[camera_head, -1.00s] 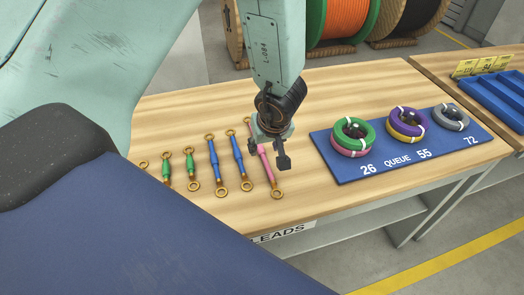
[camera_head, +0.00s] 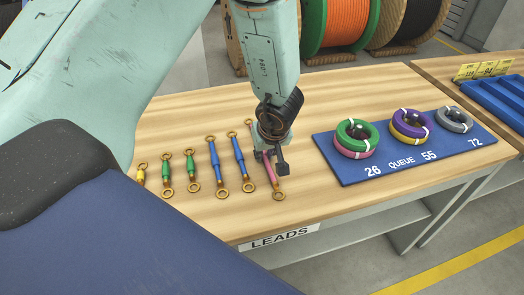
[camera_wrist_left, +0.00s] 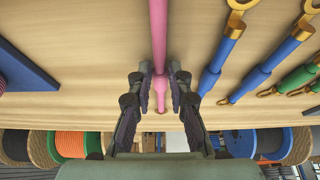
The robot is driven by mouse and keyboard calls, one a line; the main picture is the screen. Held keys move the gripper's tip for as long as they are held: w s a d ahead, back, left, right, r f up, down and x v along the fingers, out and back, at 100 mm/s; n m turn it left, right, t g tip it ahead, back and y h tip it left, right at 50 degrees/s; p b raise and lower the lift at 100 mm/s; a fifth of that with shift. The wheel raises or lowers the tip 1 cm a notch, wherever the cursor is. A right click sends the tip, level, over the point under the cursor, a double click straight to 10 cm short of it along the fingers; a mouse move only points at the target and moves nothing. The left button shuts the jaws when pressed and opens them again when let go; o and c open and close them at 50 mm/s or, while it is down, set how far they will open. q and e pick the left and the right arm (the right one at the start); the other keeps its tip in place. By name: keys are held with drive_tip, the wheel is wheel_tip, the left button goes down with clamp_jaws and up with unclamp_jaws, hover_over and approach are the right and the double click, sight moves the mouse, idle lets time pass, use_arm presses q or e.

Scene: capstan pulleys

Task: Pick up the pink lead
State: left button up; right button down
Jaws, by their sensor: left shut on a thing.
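The pink lead (camera_head: 270,172) lies on the wooden table (camera_head: 240,215) at the right end of a row of leads, with a gold ring at its near end. My left gripper (camera_head: 270,158) is down over its middle and shut on it. In the left wrist view the pink lead (camera_wrist_left: 158,35) runs between the two dark fingers of the left gripper (camera_wrist_left: 160,75). The gripper hides part of the lead in the head view. I cannot tell any gap under the lead. My right gripper is out of view.
Blue leads (camera_head: 215,165), green leads (camera_head: 191,170) and a yellow lead (camera_head: 140,177) lie to the left, close by. A blue QUEUE mat (camera_head: 350,172) with coil stacks lies to the right. Cable drums (camera_head: 340,25) stand behind the table. The table front is clear.

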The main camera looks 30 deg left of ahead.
use_arm(q)
clamp_jaws()
drive_tip(key=shift+w+r+p, duration=0.1)
drive_tip(key=shift+r+p, duration=0.55)
drive_tip(key=shift+r, duration=0.15)
wheel_tip(320, 180, up, 26)
drive_tip(key=p, duration=1.7)
drive_tip(key=shift+r, duration=0.2)
drive_tip(key=shift+f, duration=0.1)
